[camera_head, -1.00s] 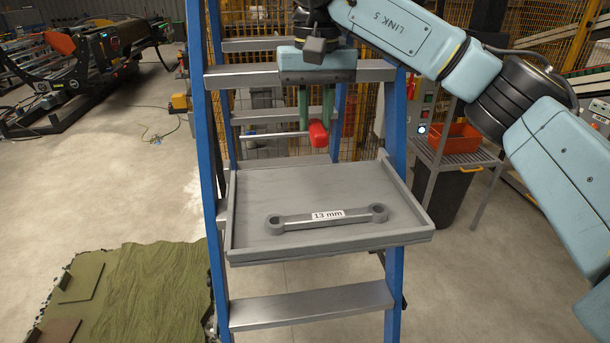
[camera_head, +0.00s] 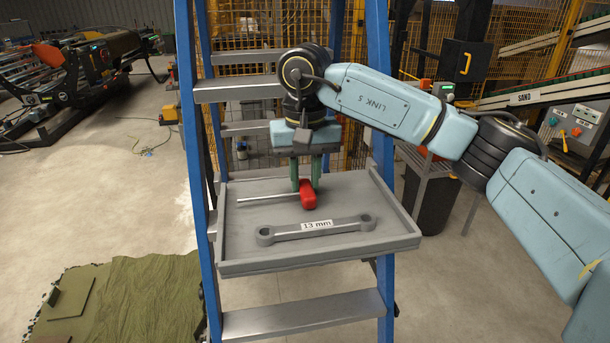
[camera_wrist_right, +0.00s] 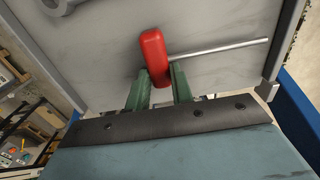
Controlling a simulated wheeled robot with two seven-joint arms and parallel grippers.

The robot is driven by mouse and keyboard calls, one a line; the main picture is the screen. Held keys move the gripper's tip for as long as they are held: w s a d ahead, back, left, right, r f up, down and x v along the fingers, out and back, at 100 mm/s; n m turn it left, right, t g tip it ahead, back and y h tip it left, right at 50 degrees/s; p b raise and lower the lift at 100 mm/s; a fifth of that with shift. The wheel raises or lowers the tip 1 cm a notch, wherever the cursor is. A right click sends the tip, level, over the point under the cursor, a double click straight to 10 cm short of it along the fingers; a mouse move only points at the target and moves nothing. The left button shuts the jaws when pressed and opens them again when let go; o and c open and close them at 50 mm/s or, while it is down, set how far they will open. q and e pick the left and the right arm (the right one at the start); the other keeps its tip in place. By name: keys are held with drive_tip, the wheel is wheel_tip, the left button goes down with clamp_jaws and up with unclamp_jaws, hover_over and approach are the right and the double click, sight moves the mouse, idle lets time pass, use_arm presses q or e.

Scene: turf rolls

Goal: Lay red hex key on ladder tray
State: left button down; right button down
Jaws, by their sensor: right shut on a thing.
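The red hex key (camera_head: 308,196) has a red handle and a thin grey shaft that points left in the head view. My right gripper (camera_head: 306,186) is shut on its handle, with the green fingers pointing down. The key is over the back part of the grey ladder tray (camera_head: 400,237), low to its floor; I cannot tell whether it touches. In the right wrist view, the red handle (camera_wrist_right: 154,55) sits at the fingertips (camera_wrist_right: 158,84), with the shaft running right across the tray floor. My left gripper is not in view.
A grey wrench labelled 13 mm (camera_head: 285,233) lies in the tray in front of the hex key. The blue ladder rails (camera_head: 381,100) stand at both sides of the tray.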

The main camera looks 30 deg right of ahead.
drive_tip(key=shift+f, duration=0.2)
drive_tip(key=c, duration=1.2)
unclamp_jaws()
drive_tip(key=shift+r, duration=0.1)
drive_tip(key=shift+r, duration=0.1)
wheel_tip(320, 180, up, 12)
